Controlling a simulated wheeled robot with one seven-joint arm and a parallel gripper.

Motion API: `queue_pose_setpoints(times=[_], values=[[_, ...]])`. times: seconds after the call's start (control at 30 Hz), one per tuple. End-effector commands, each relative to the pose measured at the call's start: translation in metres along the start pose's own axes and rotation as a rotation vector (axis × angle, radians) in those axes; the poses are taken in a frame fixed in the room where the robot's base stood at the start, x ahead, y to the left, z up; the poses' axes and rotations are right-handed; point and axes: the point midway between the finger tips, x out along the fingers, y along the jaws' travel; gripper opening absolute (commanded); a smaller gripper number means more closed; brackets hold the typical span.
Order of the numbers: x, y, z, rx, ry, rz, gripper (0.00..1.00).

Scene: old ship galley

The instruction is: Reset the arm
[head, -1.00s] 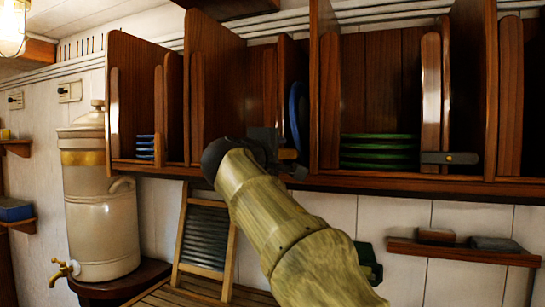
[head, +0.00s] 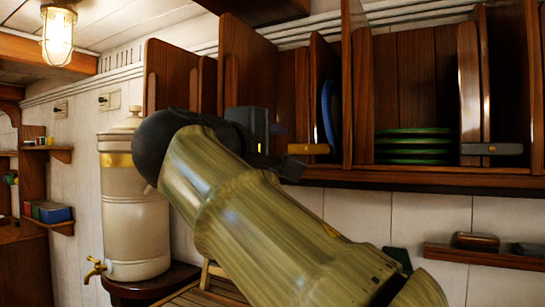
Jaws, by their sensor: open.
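My arm reaches up from the lower right, and its dark wrist sits in front of the wooden plate rack (head: 420,182). My gripper (head: 278,145) is at the end of it, with grey finger parts showing apart; it looks open and I see nothing held between them. A blue plate (head: 329,112) stands on edge in a narrow slot just right of the gripper, apart from it as far as I can tell. A bar with a yellow end (head: 308,149) crosses the front of that slot, partly hidden by the gripper.
A stack of green plates (head: 413,147) lies in the bay to the right, beside another barred slot (head: 490,149). A cream urn with a tap (head: 135,215) stands at left. A small wall shelf (head: 485,257) is at lower right. A lamp (head: 58,36) hangs upper left.

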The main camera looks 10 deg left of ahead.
Motion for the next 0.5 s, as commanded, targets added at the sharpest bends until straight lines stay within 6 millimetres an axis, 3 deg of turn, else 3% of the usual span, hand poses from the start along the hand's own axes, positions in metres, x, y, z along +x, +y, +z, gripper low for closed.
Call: queue_pose_setpoints(times=[0.13,0.5], values=[[-0.0093,0.0000,0.0006,0.001,0.000,0.000,0.44],[-0.0094,0.0003,0.0004,0.000,-0.001,0.000,0.44]])
